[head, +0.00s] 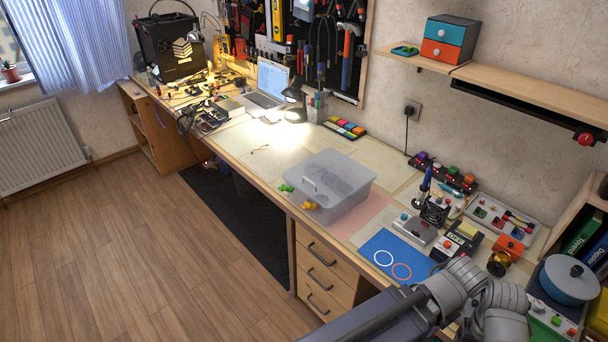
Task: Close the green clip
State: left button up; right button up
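The green clip (286,188) is a small green piece at the left corner of a translucent grey plastic box (345,205) on the workbench. It sticks out from the box's side, but it is too small to tell exactly how it sits against the lid. A yellow clip (309,205) shows on the near side of the same box. My grey arm links fill the lower right, well away from the box. Neither of my grippers can be made out in the head view.
A pink mat (372,212) and a blue mat with two rings (393,259) lie right of the box. Devices, a soldering iron (424,188) and a blue pot (569,279) crowd the right end. The bench (235,150) left of the box is mostly clear.

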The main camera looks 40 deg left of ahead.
aim_at(283, 187)
jog(key=u, duration=1.65)
